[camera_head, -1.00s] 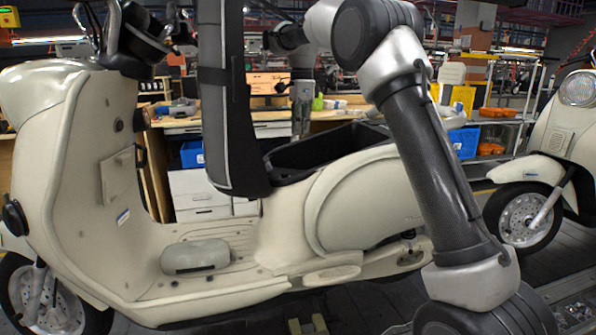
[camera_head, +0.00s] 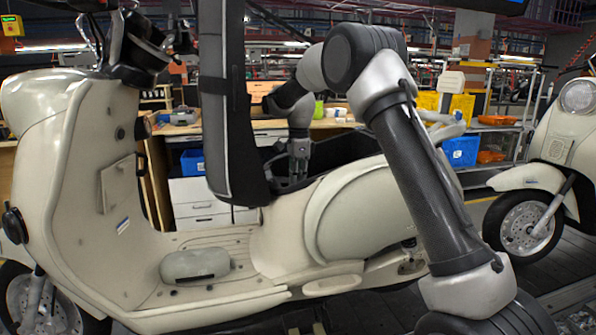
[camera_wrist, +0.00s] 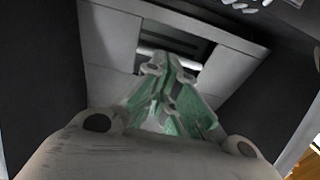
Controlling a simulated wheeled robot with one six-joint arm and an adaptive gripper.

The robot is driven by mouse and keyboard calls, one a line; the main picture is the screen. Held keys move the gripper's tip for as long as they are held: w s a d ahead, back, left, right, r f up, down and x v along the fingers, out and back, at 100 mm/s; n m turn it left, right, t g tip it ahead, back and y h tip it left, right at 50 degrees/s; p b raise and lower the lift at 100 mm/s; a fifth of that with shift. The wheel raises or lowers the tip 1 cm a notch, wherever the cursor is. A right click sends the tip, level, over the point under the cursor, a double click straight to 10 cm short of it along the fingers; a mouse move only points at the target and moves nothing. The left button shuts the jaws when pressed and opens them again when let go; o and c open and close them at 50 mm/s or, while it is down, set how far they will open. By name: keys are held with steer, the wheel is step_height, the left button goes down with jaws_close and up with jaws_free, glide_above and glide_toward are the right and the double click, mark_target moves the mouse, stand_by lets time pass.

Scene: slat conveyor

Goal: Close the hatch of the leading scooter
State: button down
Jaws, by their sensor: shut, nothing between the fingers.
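A cream scooter (camera_head: 150,260) fills the foreground, facing left. Its black seat hatch (camera_head: 225,100) stands raised, nearly upright. Behind it the dark underseat compartment (camera_head: 345,146) is open. My gripper (camera_head: 293,183) points down beside the raised hatch, on its right, low at the compartment; its tips are partly hidden at the compartment edge. In the wrist view my gripper's green-padded fingers (camera_wrist: 168,110) are together and hold nothing. Dark walls and a pale panel (camera_wrist: 110,50) show around them. I cannot tell whether the gripper touches the hatch or the compartment.
A second cream scooter (camera_head: 545,180) stands behind at the right. A workbench with white drawers (camera_head: 198,205) and blue bins (camera_head: 192,162) is beyond the near scooter. A shelf with yellow and orange bins (camera_head: 492,156) stands at the back right.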

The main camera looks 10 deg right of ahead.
steer(key=shift+f, duration=0.1)
steer(key=shift+a+f, duration=0.2)
steer(key=shift+f, duration=0.7)
steer(key=shift+a+f, duration=0.2)
steer(key=shift+f, duration=0.7)
steer(key=shift+a+f, duration=0.2)
steer(key=shift+f, duration=0.7)
